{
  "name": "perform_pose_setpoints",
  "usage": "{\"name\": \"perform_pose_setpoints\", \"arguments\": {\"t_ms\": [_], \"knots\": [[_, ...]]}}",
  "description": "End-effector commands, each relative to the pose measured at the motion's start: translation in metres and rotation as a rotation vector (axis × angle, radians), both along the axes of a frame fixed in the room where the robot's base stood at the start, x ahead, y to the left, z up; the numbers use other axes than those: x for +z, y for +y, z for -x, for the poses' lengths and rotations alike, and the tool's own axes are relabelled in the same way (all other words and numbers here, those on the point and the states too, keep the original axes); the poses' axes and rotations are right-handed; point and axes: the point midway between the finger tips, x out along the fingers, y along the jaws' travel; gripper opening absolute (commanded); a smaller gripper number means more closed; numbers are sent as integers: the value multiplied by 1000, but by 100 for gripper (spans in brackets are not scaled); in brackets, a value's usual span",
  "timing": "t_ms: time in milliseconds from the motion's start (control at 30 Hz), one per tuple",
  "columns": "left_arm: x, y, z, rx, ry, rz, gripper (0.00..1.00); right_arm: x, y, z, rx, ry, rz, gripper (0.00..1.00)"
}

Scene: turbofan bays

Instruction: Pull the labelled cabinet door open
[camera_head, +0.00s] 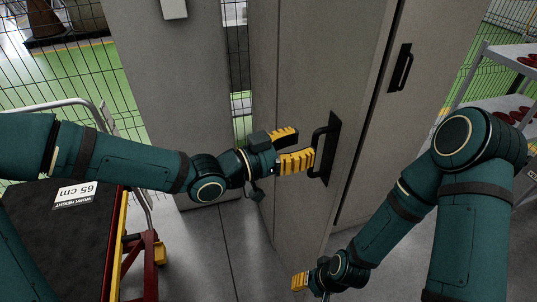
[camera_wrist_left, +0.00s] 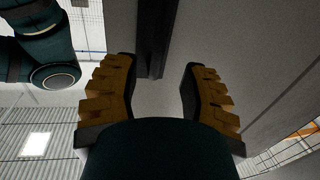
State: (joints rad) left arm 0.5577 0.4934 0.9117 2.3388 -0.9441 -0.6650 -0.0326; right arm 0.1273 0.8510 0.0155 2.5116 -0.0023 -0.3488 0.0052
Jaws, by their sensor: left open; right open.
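A grey cabinet door (camera_head: 300,75) stands in the middle of the head view. It carries a black bar handle (camera_head: 321,152) near its right edge. My left gripper (camera_head: 297,149) is open, with its yellow-padded fingertips just left of the handle. In the left wrist view, a dark upright bar (camera_wrist_left: 157,40), likely the handle, shows ahead between the open fingers (camera_wrist_left: 160,75); I cannot tell whether they touch it. My right gripper (camera_head: 300,283) is low, near the floor in the picture, away from the handle and partly hidden. I see no readable label on the door.
A second door (camera_head: 425,50) with its own black handle (camera_head: 400,67) is to the right. A grey panel (camera_head: 165,70) stands on the left. A cart with a dark top (camera_head: 60,245) is at lower left, and shelves with red parts (camera_head: 510,58) are at right.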

Motion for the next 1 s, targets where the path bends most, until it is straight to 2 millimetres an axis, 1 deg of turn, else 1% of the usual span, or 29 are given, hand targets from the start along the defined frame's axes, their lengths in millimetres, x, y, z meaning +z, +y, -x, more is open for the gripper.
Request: {"name": "perform_pose_setpoints", "arguments": {"t_ms": [33, 300, 500, 700, 1000], "knots": [[-1, 10, 3, 6, 1, -3, 43, 0, 0, 0, 0, 0, 0, 47], [0, 49, 25, 6, -1, -5, 43, 0, 0, 0, 0, 0, 0, 47], [0, 71, 37, 4, -2, -3, 43, 0, 0, 0, 0, 0, 0, 47], [0, 79, 43, -2, 1, -2, 43, 0, 0, 0, 0, 0, 0, 47], [0, 80, 43, -2, 2, -1, 43, 0, 0, 0, 0, 0, 0, 47]]}}
